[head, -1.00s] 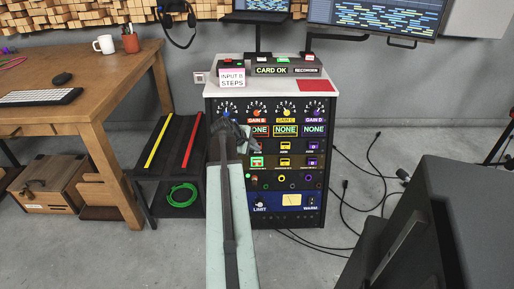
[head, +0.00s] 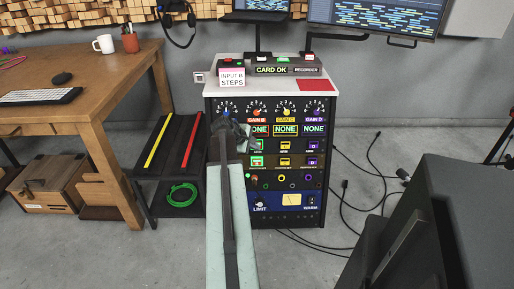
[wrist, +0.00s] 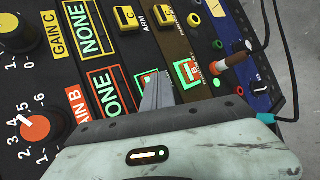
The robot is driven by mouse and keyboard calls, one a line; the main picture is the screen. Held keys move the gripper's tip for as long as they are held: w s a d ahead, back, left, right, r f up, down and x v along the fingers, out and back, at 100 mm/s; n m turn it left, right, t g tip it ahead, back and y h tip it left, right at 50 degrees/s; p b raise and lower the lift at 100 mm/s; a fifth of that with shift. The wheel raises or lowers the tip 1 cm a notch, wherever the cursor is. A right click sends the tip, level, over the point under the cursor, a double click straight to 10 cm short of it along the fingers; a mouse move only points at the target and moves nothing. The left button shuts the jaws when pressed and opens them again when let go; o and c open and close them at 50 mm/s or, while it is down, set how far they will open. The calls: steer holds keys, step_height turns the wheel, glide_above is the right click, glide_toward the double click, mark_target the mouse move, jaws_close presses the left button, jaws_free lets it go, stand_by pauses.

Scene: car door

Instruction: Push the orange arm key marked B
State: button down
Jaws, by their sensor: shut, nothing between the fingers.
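A second green-lit B-column key (wrist: 189,72) is in the row below.
Yellow C keys (head: 285,146) and purple D keys (head: 312,146) stand to the right on the rack. The GAIN B knob (wrist: 36,128) is above the display. A dark box (head: 440,220) stands front right.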

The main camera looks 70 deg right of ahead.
stand_by(0.3)
steer(key=shift+s+a+r, duration=0.1)
steer(key=shift+s+a, duration=0.05)
steer(key=shift+a, duration=0.25)
steer(key=shift+s+a+r+p, duration=0.35)
steer(key=shift+a+p, duration=0.05)
steer(key=shift+a, duration=0.45)
steer(key=shift+s+a+r+p, duration=0.3)
steer(key=shift+a+p, duration=0.1)
steer(key=shift+a, duration=0.5)
steer(key=shift+s+a+r+p, duration=0.35)
steer(key=shift+a+p, duration=0.05)
steer(key=shift+a, duration=0.45)
